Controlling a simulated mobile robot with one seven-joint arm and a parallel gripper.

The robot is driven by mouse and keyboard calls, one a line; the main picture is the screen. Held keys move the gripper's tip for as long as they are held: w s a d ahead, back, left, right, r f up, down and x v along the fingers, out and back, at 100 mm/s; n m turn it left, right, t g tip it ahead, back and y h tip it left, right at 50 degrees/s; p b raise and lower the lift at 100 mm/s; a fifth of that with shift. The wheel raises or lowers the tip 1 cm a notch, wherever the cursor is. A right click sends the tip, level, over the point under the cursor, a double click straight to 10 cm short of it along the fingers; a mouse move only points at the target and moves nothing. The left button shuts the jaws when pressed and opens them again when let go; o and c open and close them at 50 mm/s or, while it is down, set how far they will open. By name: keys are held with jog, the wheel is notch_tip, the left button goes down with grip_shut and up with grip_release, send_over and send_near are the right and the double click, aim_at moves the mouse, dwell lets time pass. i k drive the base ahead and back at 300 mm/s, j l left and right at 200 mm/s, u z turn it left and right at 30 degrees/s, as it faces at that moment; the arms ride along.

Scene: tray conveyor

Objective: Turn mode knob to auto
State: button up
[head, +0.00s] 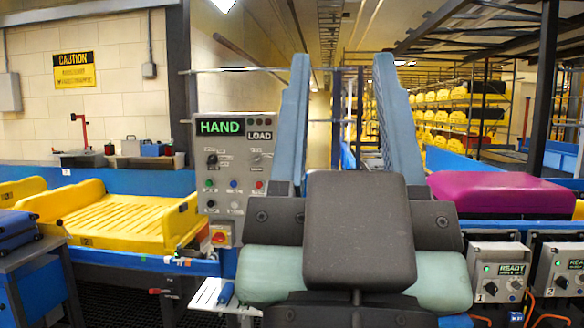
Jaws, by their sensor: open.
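The grey control panel (221,182) stands left of my gripper. A lit display (220,127) at its top reads HAND in green, beside a smaller LOAD sign (260,134). A black rotary knob (212,160) sits below the HAND display; its small markings are too small to read, so I cannot tell for sure that it is the mode knob. My gripper (342,62) is in front of me, its two blue fingers wide apart and pointing away, with nothing seen between them. It is right of the panel and its body hides what lies behind it.
A red rotary switch on a yellow plate (220,237) is low on the panel. A yellow tray (115,222) lies on the conveyor at left, and a magenta case (500,193) at right. A blue case (22,243) sits at far left.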

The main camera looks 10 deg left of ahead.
aim_at(257, 159)
jog(key=i+j, duration=0.35)
jog(key=i, duration=0.2)
jog(key=i+j, duration=0.35)
jog(key=i, duration=0.2)
jog(key=i+j, duration=0.35)
jog(key=i, duration=0.15)
jog(key=i+j, duration=0.35)
jog(key=i, duration=0.2)
